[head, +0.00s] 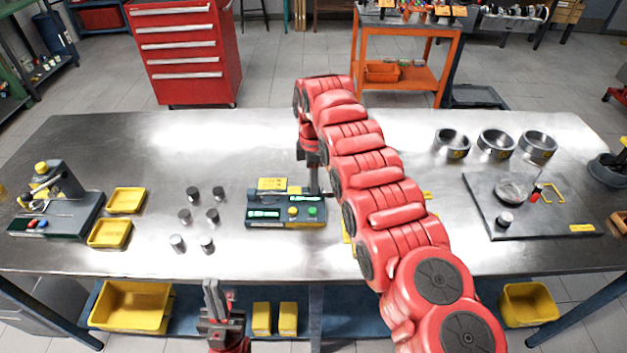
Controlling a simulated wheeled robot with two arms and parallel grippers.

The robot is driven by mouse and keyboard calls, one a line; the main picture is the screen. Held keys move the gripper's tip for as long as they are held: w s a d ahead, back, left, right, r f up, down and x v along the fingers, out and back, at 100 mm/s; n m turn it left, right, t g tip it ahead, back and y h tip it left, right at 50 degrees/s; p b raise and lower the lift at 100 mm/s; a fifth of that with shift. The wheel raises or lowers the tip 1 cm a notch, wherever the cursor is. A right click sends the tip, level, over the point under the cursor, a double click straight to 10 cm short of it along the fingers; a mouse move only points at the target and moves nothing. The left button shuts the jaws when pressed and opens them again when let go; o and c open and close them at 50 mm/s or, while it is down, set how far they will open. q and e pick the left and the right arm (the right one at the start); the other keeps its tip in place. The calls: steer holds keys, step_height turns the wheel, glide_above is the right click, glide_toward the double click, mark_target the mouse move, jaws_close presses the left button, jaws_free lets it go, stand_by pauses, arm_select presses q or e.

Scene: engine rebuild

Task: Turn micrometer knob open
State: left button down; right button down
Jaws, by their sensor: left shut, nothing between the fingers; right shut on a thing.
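The micrometer (258,222), a dark grey bench unit with green lit displays and a yellow and a green button, stands at the middle of the table. My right gripper (315,190) points down at the back right end of the micrometer. It is shut on what appears to be the micrometer knob, which the fingers mostly hide. My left gripper (213,292) is shut and empty, pointing up at the table's front edge, well apart from the micrometer.
Several small metal cylinders (185,216) stand left of the micrometer. Two yellow trays (110,234) and a grey instrument stand (62,215) are further left. My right arm covers the table right of centre. A dark plate (545,222) and three metal rings (497,143) lie at the right.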

steer(key=m+b, duration=0.1)
steer(key=m, duration=0.2)
steer(key=shift+f, duration=0.1)
steer(key=m+b, duration=0.1)
steer(key=m, duration=0.2)
steer(key=shift+s+m, duration=0.1)
steer(key=shift+m, duration=0.2)
steer(key=m+b, duration=0.1)
steer(key=m, duration=0.2)
steer(key=shift+m, duration=0.4)
steer(key=m, duration=0.3)
steer(key=shift+m, duration=0.3)
steer(key=m, duration=0.4)
steer(key=shift+a+m+p, duration=0.1)
steer(key=shift+m+p, duration=0.25)
steer(key=shift+m, duration=2.05)
